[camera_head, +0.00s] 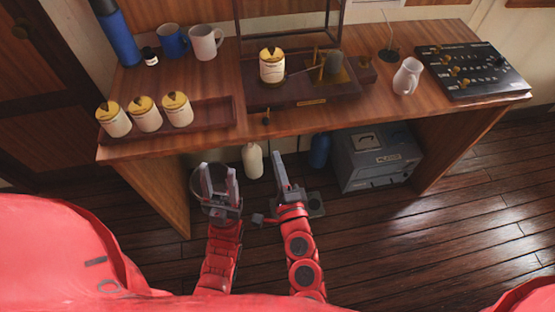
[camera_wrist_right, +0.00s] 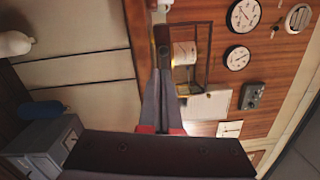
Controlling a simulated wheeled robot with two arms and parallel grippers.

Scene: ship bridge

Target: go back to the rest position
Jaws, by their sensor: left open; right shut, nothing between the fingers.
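My left gripper (camera_head: 218,184) is open and empty, low in front of the desk in the head view. My right gripper (camera_head: 281,172) is shut and empty, to the right of the left one and also in front of the desk edge. Both arms are red and come up from the bottom of the picture. In the right wrist view the right gripper's fingers (camera_wrist_right: 161,85) lie together with nothing held. Neither gripper appears to touch the desk (camera_head: 215,90).
The desk carries a tray (camera_head: 222,112) with several yellow-lidded canisters, mugs, a blue bottle (camera_head: 118,40), a wooden stand (camera_head: 300,95) with another canister (camera_head: 272,66), a white jug (camera_head: 407,78) and a control panel (camera_head: 470,68). A grey box (camera_head: 375,160) stands underneath. Floor (camera_head: 470,190) at right is clear.

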